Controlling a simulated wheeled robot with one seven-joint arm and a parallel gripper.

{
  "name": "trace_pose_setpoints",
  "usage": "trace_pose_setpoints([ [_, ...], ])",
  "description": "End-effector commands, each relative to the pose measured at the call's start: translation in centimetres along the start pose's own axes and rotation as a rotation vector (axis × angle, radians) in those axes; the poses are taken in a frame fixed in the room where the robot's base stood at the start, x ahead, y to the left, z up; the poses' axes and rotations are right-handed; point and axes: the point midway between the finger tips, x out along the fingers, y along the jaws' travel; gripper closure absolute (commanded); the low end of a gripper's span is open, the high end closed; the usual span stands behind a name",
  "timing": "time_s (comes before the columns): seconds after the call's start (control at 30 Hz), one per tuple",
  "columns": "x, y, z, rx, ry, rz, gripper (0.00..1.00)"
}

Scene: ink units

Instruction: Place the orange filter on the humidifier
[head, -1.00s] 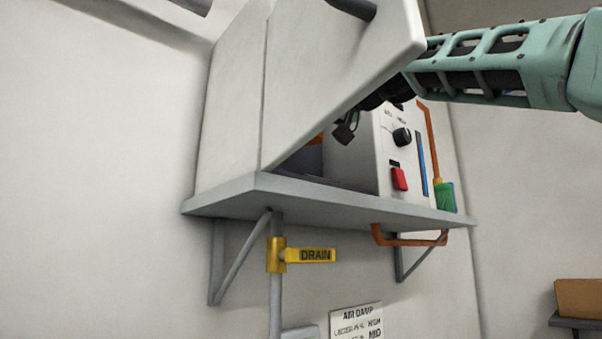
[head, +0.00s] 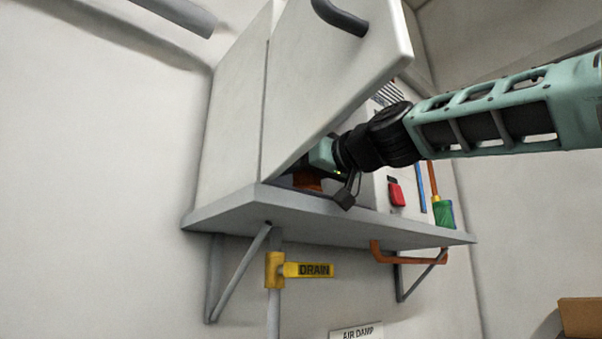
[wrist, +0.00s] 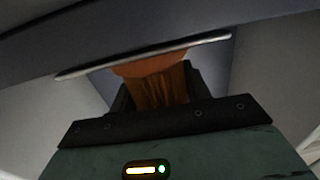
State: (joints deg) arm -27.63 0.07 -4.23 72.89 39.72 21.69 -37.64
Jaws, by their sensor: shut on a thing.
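The orange filter (wrist: 155,82) is between the dark fingers of my gripper (wrist: 152,92) in the wrist view, and the gripper is shut on it. Its far end meets a thin pale edge (wrist: 150,58) there; I cannot tell whether they touch. In the head view an orange part (head: 307,180) shows low behind the open white door, just above the shelf. My gripper's fingertips are hidden by that door. The humidifier appears to be the white unit (head: 382,205) with a red switch on the shelf, partly covered by my arm.
The white door (head: 335,75) with a dark handle stands open in front of my gripper. The grey shelf (head: 330,222) runs below. A yellow DRAIN lever (head: 308,270) hangs under it. A green-ended orange pipe (head: 444,212) stands at the right.

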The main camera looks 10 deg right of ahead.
Motion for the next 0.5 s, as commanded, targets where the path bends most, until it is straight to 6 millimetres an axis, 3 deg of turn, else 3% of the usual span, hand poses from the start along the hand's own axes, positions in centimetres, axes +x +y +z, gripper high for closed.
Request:
trace_pose_setpoints([
  [0.03,0.01,0.0,0.2,0.0,0.0,0.0,0.5],
  [0.1,0.01,0.0,0.09,0.0,0.0,0.0,0.31],
  [0.5,-0.45,0.02,0.03,0.0,0.001,0.0,0.31],
])
